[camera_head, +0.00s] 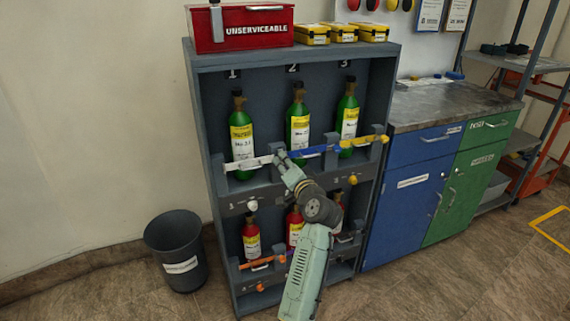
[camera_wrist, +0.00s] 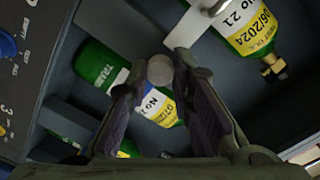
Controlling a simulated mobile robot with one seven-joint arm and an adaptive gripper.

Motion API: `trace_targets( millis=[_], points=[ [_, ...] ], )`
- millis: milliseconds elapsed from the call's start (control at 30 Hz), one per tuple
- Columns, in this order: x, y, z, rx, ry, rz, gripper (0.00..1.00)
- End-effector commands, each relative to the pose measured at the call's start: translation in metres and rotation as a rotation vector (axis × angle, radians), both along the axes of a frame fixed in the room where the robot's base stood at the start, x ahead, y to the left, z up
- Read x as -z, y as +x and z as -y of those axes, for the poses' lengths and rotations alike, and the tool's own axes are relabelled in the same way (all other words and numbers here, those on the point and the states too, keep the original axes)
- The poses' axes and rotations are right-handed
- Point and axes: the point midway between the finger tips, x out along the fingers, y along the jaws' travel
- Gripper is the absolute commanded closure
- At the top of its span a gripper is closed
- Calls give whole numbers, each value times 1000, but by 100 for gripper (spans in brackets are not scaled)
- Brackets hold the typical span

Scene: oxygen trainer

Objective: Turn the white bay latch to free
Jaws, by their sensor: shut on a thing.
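A white bar (camera_head: 248,163) lies across the front of bay 1 of the grey cabinet, before a green cylinder (camera_head: 241,139). A white knob (camera_head: 252,205) sits on the panel below that bay. My gripper (camera_head: 281,157) is at the right end of the white bar, beside the blue bar. In the wrist view, the fingertips of my gripper (camera_wrist: 160,72) are closed on a round grey end piece. The white bar (camera_wrist: 197,24) runs from there towards the top of the picture. The exact grip is partly hidden by the fingers.
The blue bar (camera_head: 309,151) and yellow bar (camera_head: 362,142) front bays 2 and 3, each with a green cylinder. Several red cylinders stand on the lower shelf behind an orange bar (camera_head: 262,262). A dark bin (camera_head: 174,240) stands on the floor at left.

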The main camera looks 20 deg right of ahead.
Motion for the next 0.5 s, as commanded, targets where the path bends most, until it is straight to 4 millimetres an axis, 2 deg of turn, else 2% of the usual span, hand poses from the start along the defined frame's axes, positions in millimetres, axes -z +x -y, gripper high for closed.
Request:
trace_targets(
  millis=[233, 267, 500],
  points=[
    [1, 0, -1, -2, 1, -2, 100],
    [1, 0, -1, -2, 0, -2, 77],
    [0, 0, -1, -1, -1, -1, 61]
  ],
)
